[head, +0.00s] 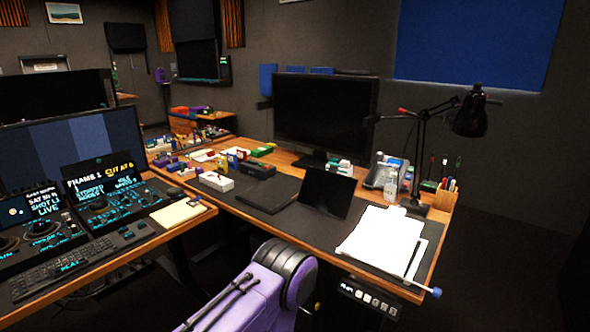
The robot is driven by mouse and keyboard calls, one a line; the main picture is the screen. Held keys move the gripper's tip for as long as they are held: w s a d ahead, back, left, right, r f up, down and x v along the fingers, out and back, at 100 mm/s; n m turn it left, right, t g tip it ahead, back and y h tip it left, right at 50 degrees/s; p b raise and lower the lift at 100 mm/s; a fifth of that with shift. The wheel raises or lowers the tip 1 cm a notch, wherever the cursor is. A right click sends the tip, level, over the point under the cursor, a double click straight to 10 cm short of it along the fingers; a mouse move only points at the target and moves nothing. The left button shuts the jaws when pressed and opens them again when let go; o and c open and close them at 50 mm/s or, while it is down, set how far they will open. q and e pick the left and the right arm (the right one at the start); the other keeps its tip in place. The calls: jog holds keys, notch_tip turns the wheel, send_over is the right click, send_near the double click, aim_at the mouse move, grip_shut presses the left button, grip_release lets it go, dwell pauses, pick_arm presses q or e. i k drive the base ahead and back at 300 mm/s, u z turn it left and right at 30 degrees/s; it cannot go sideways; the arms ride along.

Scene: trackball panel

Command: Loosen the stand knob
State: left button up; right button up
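No part is plainly recognisable as the stand knob. A small blue knob (436,292) on a short light rod sticks out at the front right corner of the right desk; I cannot tell whether it is the stand knob. Control panels with round dark trackballs and lit cyan labels stand on the left desk, one (40,236) at the far left and one (105,207) to its right. A dark tilted panel (328,197) stands in the middle of the right desk. Neither of my grippers shows.
White papers (382,240) lie near the blue knob. A black lamp (470,116) leans over the desk's right end, beside a phone (384,175) and a pen holder (446,196). A large monitor (325,110) stands behind. A keyboard (60,268) lies on the left desk.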

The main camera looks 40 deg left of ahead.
aim_at(436, 293)
jog(key=k, duration=0.5)
jog(key=z, duration=1.7)
jog(key=i, duration=0.75)
jog(key=u, duration=3.65)
jog(key=k, duration=0.55)
jog(key=z, duration=0.3)
jog(key=i, duration=0.5)
